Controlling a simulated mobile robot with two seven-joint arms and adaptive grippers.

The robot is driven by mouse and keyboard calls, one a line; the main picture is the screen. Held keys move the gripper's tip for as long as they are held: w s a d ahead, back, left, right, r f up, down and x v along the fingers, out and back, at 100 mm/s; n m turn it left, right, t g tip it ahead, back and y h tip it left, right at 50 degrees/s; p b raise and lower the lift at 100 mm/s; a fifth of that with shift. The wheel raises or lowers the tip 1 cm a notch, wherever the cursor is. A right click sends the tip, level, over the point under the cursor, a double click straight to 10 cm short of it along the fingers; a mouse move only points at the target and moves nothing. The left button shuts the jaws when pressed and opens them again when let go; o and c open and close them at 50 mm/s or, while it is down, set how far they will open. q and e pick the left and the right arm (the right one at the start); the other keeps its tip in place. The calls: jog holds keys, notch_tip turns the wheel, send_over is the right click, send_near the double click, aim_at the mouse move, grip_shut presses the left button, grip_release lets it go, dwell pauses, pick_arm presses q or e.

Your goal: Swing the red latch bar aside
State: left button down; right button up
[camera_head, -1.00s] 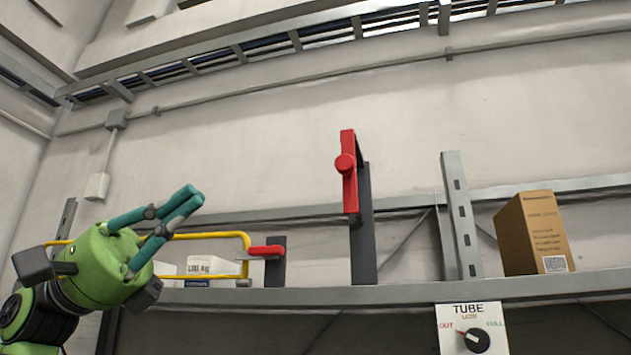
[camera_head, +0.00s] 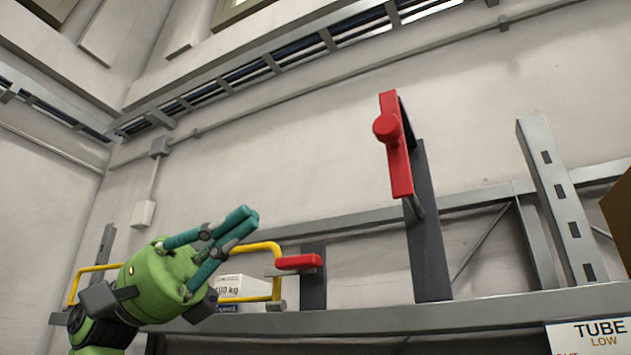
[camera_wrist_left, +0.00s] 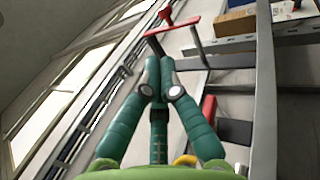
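The red latch bar (camera_head: 397,150) stands nearly upright, tilted slightly, with a round red knob on its left face. It is attached to a dark post (camera_head: 430,225) on the rack. In the left wrist view the red bar (camera_wrist_left: 157,31) shows at the top, beyond the fingertips. My left gripper (camera_head: 252,218) has teal fingers drawn together, with nothing between them. It is to the left of the latch bar and lower in the picture, apart from it. It also shows in the left wrist view (camera_wrist_left: 159,65). My right gripper is not in view.
A yellow rail (camera_head: 262,247) runs behind my left gripper to a smaller red handle (camera_head: 298,262) on a dark plate. A white box (camera_head: 243,288) sits on the grey shelf beam (camera_head: 400,316). A slotted grey upright (camera_head: 560,205) and the TUBE sign (camera_head: 598,332) are at right.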

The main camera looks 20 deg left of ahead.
aim_at(374, 130)
pick_arm(q)
jog(key=p+x, duration=0.5)
jog(key=x, duration=0.7)
jog(key=shift+d+r, duration=0.2)
jog(key=shift+d+r+p, duration=0.15)
jog(key=shift+d+p, duration=0.4)
jog(key=shift+d, duration=0.05)
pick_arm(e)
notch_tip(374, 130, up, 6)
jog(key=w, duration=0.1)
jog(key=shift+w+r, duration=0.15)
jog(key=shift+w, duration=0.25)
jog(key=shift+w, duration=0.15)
